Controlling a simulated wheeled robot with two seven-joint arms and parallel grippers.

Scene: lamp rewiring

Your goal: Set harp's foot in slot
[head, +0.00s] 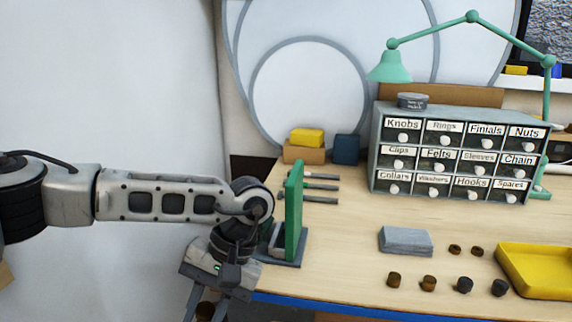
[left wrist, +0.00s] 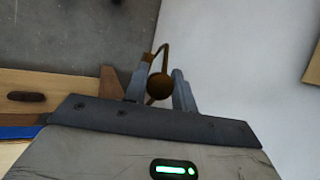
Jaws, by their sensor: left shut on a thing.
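My left gripper (head: 206,308) hangs fingers down off the table's left front corner, left of the green upright board. In the left wrist view, its two grey fingers (left wrist: 162,92) are shut on the harp, a thin bronze bent rod with a round brown knob (left wrist: 160,87). In the head view only a bit of brown (head: 205,312) shows between the fingers at the bottom edge. The harp's foot cannot be made out. The green board (head: 293,212) stands on a dark grey base (head: 288,262), partly hidden by my left arm. No slot is clearly visible. My right gripper is out of view.
A grey block (head: 405,240), several small brown and dark pieces (head: 428,284) and a yellow tray (head: 540,270) lie on the right. A labelled drawer cabinet (head: 455,155) and green lamp (head: 390,66) stand at the back.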

